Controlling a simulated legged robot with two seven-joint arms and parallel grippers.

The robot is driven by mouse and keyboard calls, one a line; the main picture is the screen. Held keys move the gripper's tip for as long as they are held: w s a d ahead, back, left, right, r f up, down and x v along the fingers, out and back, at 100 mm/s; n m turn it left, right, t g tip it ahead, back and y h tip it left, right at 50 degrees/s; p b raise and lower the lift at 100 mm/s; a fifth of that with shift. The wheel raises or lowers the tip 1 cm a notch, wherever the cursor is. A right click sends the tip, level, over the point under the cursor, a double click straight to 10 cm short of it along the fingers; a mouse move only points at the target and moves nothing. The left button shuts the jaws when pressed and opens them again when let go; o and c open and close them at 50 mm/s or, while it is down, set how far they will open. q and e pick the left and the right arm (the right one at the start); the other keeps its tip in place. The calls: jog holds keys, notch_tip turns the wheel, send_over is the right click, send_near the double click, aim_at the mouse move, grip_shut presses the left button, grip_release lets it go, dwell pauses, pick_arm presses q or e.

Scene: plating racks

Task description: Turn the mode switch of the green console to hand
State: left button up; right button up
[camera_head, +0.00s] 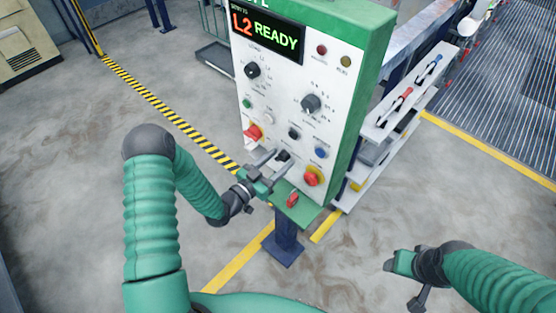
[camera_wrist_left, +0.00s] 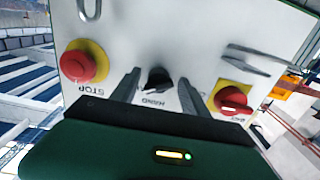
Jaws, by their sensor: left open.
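The green console (camera_head: 372,70) has a white front panel and stands upright. The mode switch, a small black knob (camera_head: 283,155), sits low on the panel; in the left wrist view the knob (camera_wrist_left: 158,79) has an upside-down HAND label beneath it. Its exact pointer direction is unclear. My left gripper (camera_head: 282,162) is open in front of the panel. In the left wrist view its fingers (camera_wrist_left: 158,92) appear on either side of the knob; contact cannot be made out. My right gripper (camera_head: 404,278) hangs apart at lower right, its jaw opening unclear.
A red STOP button (camera_wrist_left: 78,66) and a red rotary switch (camera_wrist_left: 233,100) flank the knob. The console display (camera_head: 267,37) reads L2 READY. A shelf rack (camera_head: 400,110) with tools stands to the right. Floor at left is clear.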

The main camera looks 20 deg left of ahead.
pick_arm(q)
grip_shut()
dwell(0.3)
jog(key=n, duration=0.5)
jog(key=shift+n, duration=0.4)
jog(key=n, duration=0.5)
jog(key=shift+n, duration=0.4)
jog(key=shift+s+d+n, duration=0.1)
jog(key=shift+n, duration=0.2)
